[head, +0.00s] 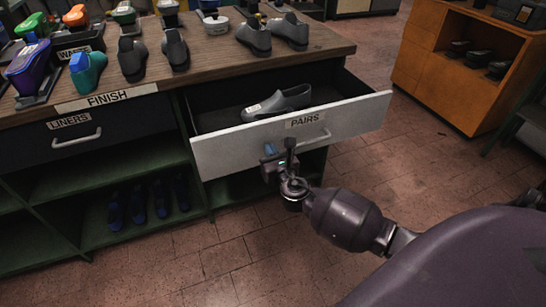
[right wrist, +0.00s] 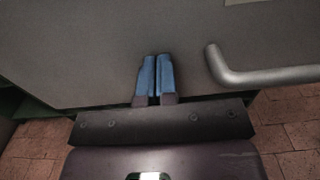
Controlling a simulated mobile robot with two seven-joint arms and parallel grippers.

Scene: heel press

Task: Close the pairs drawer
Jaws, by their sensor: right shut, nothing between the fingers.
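The pairs drawer (head: 220,155) is pulled out from the workbench, its pale front labelled PAIRS. A grey shoe (head: 278,103) lies inside it. The drawer's bar handle (head: 312,141) is on the front, below the label; it also shows in the right wrist view (right wrist: 265,76). My right gripper (head: 270,150) is at the drawer front, left of the handle. In the right wrist view its blue fingertips (right wrist: 156,76) are together and empty, pointing at the grey front. I cannot tell whether they touch it. My left gripper is not in view.
The liners drawer (head: 75,137) to the left is shut. Shoes and lasts crowd the workbench top (head: 215,55). Blue shoes (head: 138,205) stand on the lower shelf. An orange cabinet (head: 440,70) stands at the right, with open tiled floor between.

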